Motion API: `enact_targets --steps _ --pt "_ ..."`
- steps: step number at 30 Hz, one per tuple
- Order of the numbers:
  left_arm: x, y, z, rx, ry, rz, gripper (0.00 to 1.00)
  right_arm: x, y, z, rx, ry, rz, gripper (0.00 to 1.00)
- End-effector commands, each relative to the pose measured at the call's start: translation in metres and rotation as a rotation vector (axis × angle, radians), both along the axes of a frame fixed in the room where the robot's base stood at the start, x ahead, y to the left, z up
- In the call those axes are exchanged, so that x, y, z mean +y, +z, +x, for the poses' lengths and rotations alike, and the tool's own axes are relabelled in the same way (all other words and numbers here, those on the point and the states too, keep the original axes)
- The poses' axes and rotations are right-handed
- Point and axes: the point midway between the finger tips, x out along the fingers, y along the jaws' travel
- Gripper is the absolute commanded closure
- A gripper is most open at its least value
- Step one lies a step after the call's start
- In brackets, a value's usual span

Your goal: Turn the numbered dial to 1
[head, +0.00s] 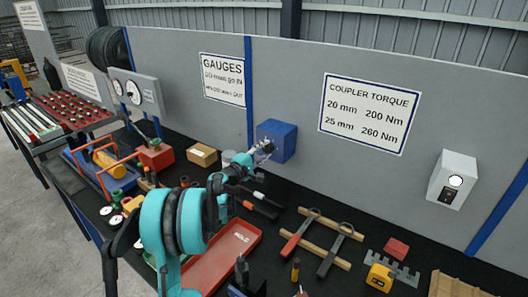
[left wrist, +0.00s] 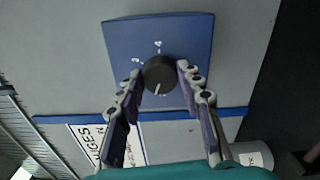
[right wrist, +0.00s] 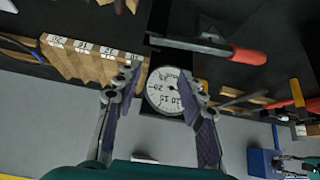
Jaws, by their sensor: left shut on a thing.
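The dial is a round black knob (left wrist: 159,75) on the face of a blue box (left wrist: 186,35), which is fixed to the grey panel. A white pointer line on the knob runs toward the bottom of the left wrist view. My left gripper (left wrist: 162,77) is shut on the knob, one finger on each side. In the head view it (head: 262,150) reaches the blue box (head: 282,140) and hides the knob. My right gripper (right wrist: 162,84) is open, with a white gauge face (right wrist: 171,91) showing between its fingers.
A red tray (head: 232,258), hammers (head: 300,232) and a yellow tape measure (head: 380,277) lie on the black table below the panel. A cardboard box (head: 202,155) sits left of the blue box. A white switch box (head: 452,178) is on the panel at right.

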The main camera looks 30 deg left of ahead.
Motion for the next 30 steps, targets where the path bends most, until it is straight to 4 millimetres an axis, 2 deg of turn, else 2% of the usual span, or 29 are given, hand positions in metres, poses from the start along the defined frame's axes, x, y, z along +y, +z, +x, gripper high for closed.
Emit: enact_targets --steps 6,15,30 --pt "0.0005 0.0003 -0.0001 0.014 0.001 -0.172 0.93 0.0000 0.0002 0.0000 0.000 0.000 0.000 0.60" --pt "0.0007 0.0006 0.0000 0.026 0.001 -0.329 0.93 0.0000 0.0004 0.0000 0.000 0.000 0.000 0.60" --pt "0.0008 0.0006 -0.0001 0.031 0.001 -0.388 0.93 0.0000 0.0004 0.0000 0.000 0.000 0.000 0.60"
